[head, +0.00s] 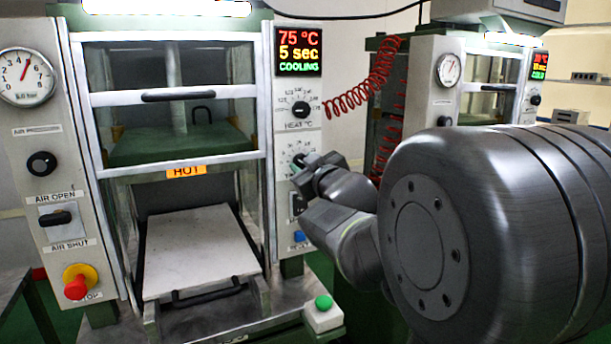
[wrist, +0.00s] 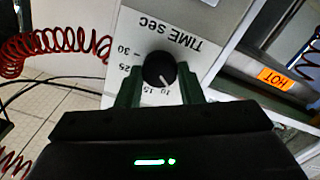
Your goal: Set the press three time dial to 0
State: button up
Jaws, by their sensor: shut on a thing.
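The time dial (wrist: 159,68) is a round black knob on a pale panel marked "TIME sec", seen upside down in the wrist view. Its white mark points toward the bottom of that view, near the numbers around 10 and 15. My gripper (wrist: 160,88) is shut on the dial, one green finger on each side. The display (head: 299,52) above reads 75 °C, 5 sec, COOLING.
The heat dial (head: 300,110) sits just above my gripper. A blue button (head: 299,236) and a green button (head: 323,302) are below. An orange HOT label (head: 186,171) marks the press front. A red coiled hose (head: 362,88) hangs behind, beside another press (head: 452,100).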

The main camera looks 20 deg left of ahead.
jog(key=n+b, duration=0.4)
jog(key=n, duration=0.3)
jog(key=shift+r+n, duration=0.15)
jog(key=shift+n, duration=0.25)
dwell(0.3)
jog(key=o, duration=1)
jog(key=shift+d, duration=0.1)
